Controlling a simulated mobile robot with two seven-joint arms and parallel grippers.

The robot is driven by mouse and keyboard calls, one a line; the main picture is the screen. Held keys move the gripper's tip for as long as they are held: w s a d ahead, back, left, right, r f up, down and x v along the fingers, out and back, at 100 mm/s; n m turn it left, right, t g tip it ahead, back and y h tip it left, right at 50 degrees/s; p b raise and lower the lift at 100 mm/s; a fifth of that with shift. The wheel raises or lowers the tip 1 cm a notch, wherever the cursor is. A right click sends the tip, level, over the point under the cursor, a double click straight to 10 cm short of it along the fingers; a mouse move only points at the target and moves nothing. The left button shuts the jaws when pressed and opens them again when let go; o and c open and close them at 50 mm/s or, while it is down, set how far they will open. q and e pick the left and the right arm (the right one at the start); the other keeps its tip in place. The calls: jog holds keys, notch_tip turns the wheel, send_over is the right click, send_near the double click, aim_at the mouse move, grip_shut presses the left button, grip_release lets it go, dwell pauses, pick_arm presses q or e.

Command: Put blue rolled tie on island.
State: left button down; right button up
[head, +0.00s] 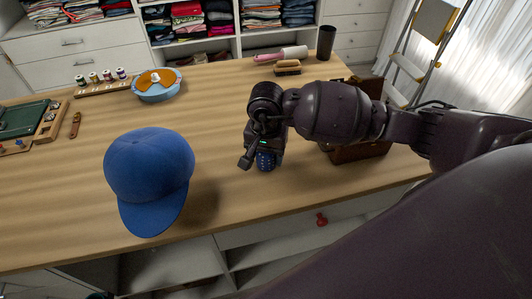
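The blue rolled tie (266,162) is a small dark blue roll with light dots. It shows just below my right gripper (258,160), over the wooden island top (225,105) near its front middle. The tie looks to be at the surface, but its contact with the wood is hard to make out. One finger of my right gripper stands out to the left of the tie with a gap between them. The other finger is hidden by the gripper body and the tie. My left gripper does not show.
A blue cap (150,175) lies left of the tie. A blue round dish (157,84), thread spools (101,78), a green board (22,120), a brush (287,68), a lint roller (283,54) and a dark cup (326,42) stand farther back. A brown box (358,152) is at right.

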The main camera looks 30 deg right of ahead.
jog(key=shift+o, duration=1.4)
jog(key=shift+r, duration=0.1)
notch_tip(320, 180, up, 12)
